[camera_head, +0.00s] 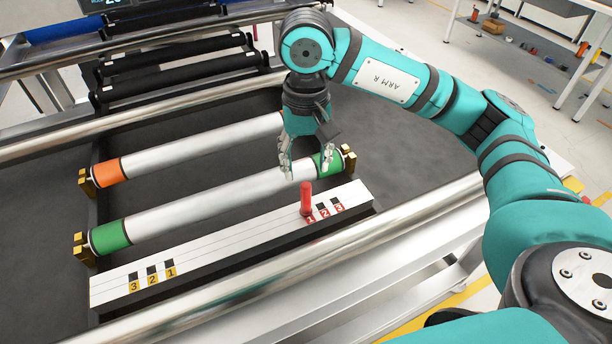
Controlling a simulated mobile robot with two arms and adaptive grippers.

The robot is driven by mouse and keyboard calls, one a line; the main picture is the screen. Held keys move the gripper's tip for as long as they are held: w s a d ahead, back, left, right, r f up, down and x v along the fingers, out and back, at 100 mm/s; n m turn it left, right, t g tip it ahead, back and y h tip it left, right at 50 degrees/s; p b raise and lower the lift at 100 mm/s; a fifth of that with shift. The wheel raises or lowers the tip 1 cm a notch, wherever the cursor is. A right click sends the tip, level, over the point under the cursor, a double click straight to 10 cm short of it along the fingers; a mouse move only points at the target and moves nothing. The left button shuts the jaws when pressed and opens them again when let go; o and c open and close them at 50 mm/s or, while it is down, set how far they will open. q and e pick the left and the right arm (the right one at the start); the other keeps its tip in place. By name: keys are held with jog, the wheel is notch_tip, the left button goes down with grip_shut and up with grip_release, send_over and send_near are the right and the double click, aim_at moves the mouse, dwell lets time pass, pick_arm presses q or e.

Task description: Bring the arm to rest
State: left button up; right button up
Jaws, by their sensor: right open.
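My right arm, marked ARM R, reaches in from the right. Its gripper (307,160) points down and is open, over the right end of the green-ended roller (210,197). A red peg (306,198) stands upright at the red 1 mark on the white numbered board (235,235). The peg is just below the gripper's fingertips in the picture, apart from them. My left gripper is not in view.
An orange-ended roller (200,148) lies behind the green-ended one, both over a dark bed (400,155). Metal rails (300,262) run along the front and back. Several black rollers (175,60) stand behind. The bed is bare to the right of the gripper.

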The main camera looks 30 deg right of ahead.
jog(key=shift+r, duration=0.45)
